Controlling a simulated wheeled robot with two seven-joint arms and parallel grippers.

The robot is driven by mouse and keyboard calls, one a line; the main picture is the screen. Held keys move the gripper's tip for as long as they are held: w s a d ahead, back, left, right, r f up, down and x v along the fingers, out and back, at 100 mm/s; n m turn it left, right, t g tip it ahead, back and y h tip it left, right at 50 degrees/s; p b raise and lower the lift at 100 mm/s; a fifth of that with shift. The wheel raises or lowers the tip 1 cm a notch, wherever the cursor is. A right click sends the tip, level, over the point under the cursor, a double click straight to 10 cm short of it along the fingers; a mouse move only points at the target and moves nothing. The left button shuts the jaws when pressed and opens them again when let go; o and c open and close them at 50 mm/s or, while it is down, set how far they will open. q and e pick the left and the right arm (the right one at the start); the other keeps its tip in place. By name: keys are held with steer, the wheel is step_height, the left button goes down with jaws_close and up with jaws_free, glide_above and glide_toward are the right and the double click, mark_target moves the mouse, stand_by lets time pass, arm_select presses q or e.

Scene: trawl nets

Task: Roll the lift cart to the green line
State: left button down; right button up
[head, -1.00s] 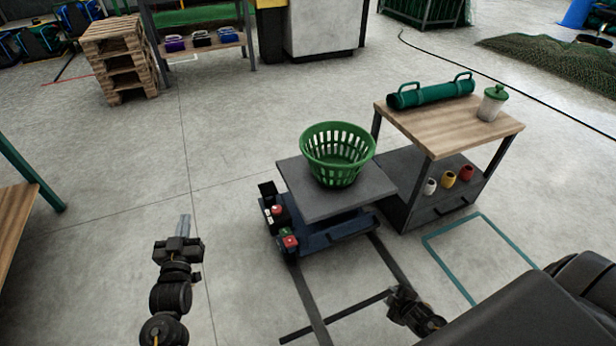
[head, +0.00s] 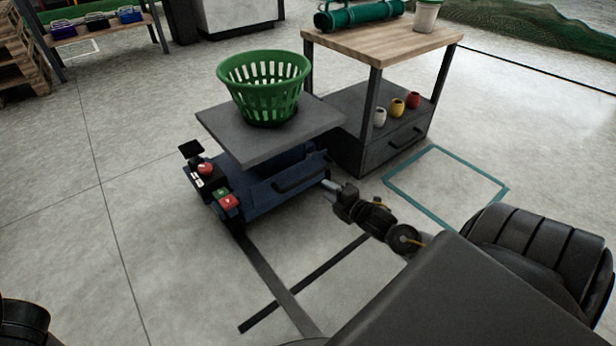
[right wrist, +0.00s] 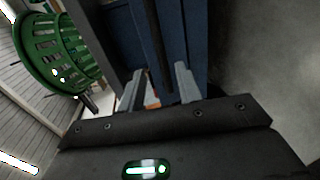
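The lift cart (head: 222,134) has a grey platform above a blue base with a dark handle bar (head: 300,178) on its near side. A green slatted basket (head: 264,88) stands on the platform. My right gripper (head: 330,186) is at the near right side of the base, close to the handle. In the right wrist view, its two grey fingers (right wrist: 160,85) are apart, with the dark bar just ahead between them; contact cannot be told. A teal-green outline (head: 432,213) is on the floor right of the cart. My left gripper is out of view.
A wooden-topped workbench (head: 420,42) stands close behind and right of the cart, carrying a green roll (head: 352,14) and a jar (head: 427,14). Small cups (head: 397,107) sit on its shelf. Dark strips (head: 270,285) lie on the floor before the cart. Floor to the left is clear.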

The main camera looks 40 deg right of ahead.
mark_target(308, 176)
steer(key=b+x, duration=0.6)
steer(key=x, duration=0.4)
steer(key=shift+d+f, duration=0.1)
steer(key=shift+w+b, duration=0.25)
steer(key=shift+b, duration=0.1)
steer(key=shift+w, duration=0.1)
jaws_close()
